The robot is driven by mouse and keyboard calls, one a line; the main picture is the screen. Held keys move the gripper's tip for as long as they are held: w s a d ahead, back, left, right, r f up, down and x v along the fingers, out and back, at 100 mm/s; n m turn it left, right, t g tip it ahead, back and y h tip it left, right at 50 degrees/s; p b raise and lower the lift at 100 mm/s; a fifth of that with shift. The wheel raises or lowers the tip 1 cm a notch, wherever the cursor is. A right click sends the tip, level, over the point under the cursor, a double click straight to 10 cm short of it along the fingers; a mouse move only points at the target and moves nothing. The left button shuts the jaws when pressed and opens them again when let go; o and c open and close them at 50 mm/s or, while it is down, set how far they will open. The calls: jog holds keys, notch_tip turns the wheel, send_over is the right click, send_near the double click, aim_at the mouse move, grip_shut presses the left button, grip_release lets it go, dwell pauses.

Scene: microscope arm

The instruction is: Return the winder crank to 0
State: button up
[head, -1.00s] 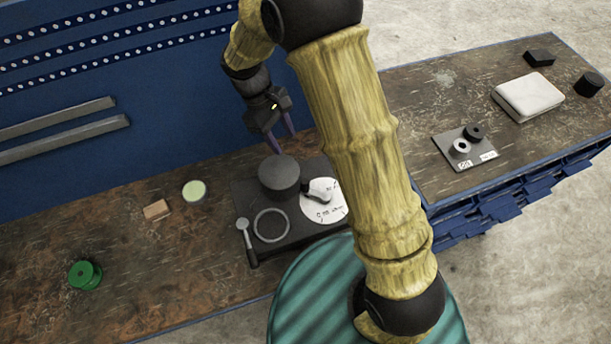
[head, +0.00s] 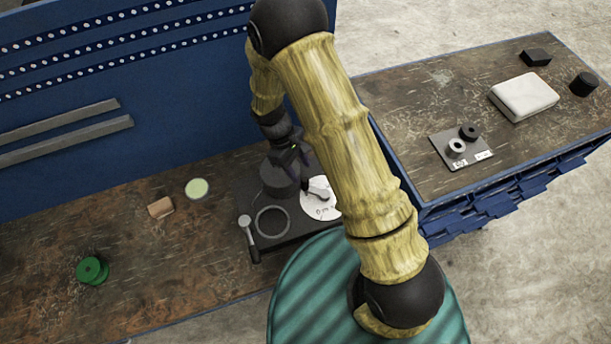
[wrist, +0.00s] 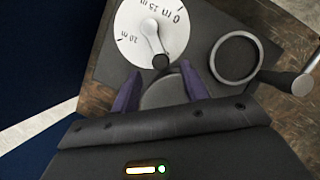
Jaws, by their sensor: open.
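The winder has a dark base (head: 290,238) and a white dial (head: 313,208) with printed metre marks. In the wrist view the dial (wrist: 130,30) shows 0 at its upper right and 10 m at its lower left. The crank (wrist: 150,32) is a grey arm on the dial, with a black knob (wrist: 160,62) at its lower end, pointing away from the 0 label. The crank also shows in the head view (head: 319,188). My gripper (wrist: 161,71) is open, its purple fingers on either side of the knob; contact cannot be told.
A dark round cylinder (head: 277,182) stands on the base beside my gripper. A ring (head: 272,207) and a lever (head: 247,228) are at the base's front left. A green spool (head: 91,269), brown block (head: 160,207) and pale disc (head: 196,188) lie left, with clear bench between.

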aim_at(305, 179)
jog(key=p+x, duration=0.1)
jog(key=x, duration=0.4)
jog(key=shift+d+f, duration=0.1)
jog(key=shift+f, duration=0.25)
grip_shut()
